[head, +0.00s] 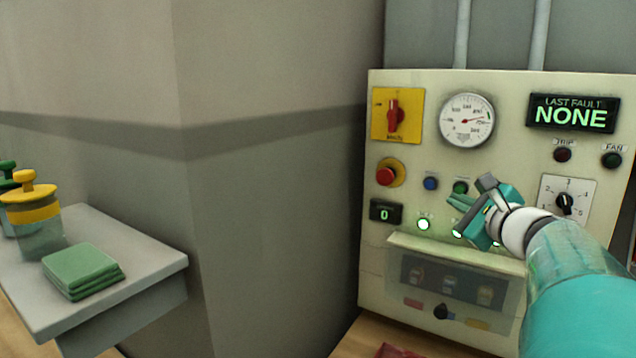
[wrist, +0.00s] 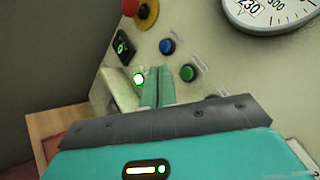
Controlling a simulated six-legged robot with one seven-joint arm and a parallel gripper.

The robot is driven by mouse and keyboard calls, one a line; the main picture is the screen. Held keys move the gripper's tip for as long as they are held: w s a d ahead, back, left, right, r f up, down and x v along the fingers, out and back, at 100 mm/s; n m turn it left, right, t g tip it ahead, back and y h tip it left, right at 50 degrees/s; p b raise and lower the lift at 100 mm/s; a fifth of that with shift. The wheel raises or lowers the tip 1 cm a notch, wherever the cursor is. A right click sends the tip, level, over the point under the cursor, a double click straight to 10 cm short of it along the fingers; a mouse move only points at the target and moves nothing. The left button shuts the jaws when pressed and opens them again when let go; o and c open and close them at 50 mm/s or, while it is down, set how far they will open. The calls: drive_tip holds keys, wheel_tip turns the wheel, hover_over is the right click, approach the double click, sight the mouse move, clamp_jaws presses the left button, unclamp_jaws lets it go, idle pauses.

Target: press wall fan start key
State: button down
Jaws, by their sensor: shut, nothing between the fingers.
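The control panel (head: 400,270) is a cream box against the wall at the right of the head view. A green button (head: 460,187) sits on it beside a blue button (head: 430,184). The wrist view also shows the green button (wrist: 187,73) and blue button (wrist: 167,46), with labels too small to read. A dark green lamp marked FAN (head: 611,160) is at the upper right. My gripper (head: 453,200) is shut and empty, its fingertips just below the green button in the head view. In the wrist view the fingertips (wrist: 157,70) appear left of it; contact cannot be told.
A red mushroom button (head: 386,176), yellow rotary switch (head: 396,116), gauge (head: 467,121) and selector knob (head: 565,203) are nearby. A grey shelf (head: 150,262) with green cloths (head: 82,270) is at left.

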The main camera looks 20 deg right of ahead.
drive_tip(key=shift+w+d, duration=1.05)
drive_tip(key=shift+d, duration=0.3)
idle(1.1)
drive_tip(key=shift+w+d, duration=0.25)
drive_tip(key=shift+d, duration=0.05)
drive_tip(key=shift+w+d, duration=0.25)
drive_tip(key=shift+d, duration=0.1)
idle(0.7)
drive_tip(key=shift+a, duration=0.1)
drive_tip(key=shift+s+a, duration=0.5)
drive_tip(key=shift+a, duration=0.1)
drive_tip(key=s+a, duration=0.1)
drive_tip(key=a, duration=0.1)
drive_tip(key=s+a, duration=0.2)
idle(0.7)
